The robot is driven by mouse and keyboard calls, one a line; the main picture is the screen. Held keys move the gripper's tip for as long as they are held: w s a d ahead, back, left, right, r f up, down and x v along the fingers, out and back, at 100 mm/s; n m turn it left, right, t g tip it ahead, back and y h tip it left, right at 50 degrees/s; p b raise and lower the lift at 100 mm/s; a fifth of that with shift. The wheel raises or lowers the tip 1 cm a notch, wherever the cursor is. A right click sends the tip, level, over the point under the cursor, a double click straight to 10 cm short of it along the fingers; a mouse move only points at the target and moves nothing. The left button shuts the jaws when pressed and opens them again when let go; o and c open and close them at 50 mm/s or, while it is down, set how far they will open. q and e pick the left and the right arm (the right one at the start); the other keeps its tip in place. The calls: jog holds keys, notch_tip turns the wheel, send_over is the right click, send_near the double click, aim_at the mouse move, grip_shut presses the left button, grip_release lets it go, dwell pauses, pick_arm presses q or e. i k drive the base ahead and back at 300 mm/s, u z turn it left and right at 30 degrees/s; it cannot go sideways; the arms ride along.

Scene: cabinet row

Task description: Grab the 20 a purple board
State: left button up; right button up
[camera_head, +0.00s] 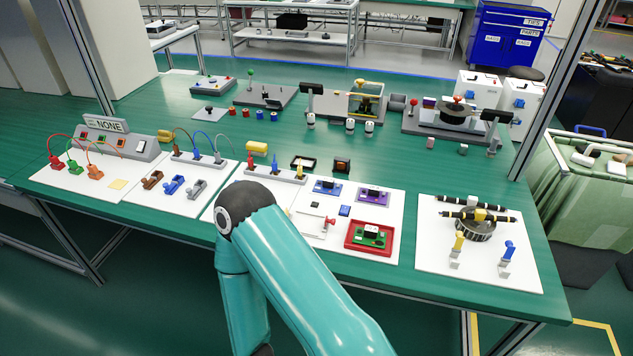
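A small purple board (373,196) with a dark block on it lies flat on a white mat (301,228) at the middle of the green table. No rating label on it is readable. A similar blue board (327,187) lies just to its left. A red tray (351,238) holding a green board (371,231) lies in front of it. My teal arm enters from the bottom and its bend covers part of the mat's left side. The purple board is uncovered. Neither gripper shows in this view.
A grey console (122,139) with cables stands at the left of the table (222,93). Another white mat (480,253) with a black-and-yellow device and two upright levers lies at the right. Several fixtures and small cylinders stand along the back. A green-draped bin (590,200) stands off the right edge.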

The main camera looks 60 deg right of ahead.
aim_at(374, 195)
jog(key=u, duration=0.3)
jog(key=k, duration=1.65)
jog(key=z, duration=0.85)
jog(key=i, duration=0.75)
jog(key=z, duration=0.3)
